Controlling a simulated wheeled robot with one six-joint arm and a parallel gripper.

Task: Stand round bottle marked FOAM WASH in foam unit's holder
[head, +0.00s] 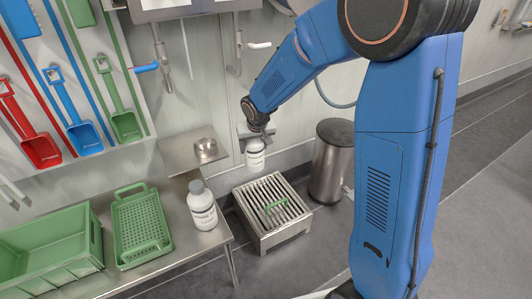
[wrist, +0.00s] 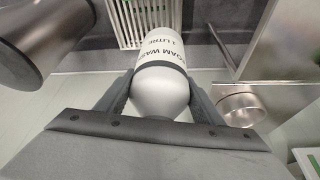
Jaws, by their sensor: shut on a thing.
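The round white bottle marked FOAM WASH (wrist: 160,68) is between the two fingers of my gripper (wrist: 160,95) in the wrist view. My gripper (head: 256,134) is shut on it near its top. In the head view the bottle (head: 255,156) hangs in the air near the wall, above and behind the slatted grate. A round metal holder (head: 206,150) sits on a small steel shelf to the left of the bottle. The holder (wrist: 240,106) shows to the right of the bottle in the wrist view. It looks empty in the head view.
A second white bottle (head: 201,207) stands on the steel table beside a green basket (head: 141,226) and a green crate (head: 48,247). A slatted metal step (head: 272,213) is on the floor. A steel bin (head: 331,163) stands right of it. Tools hang on the left wall.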

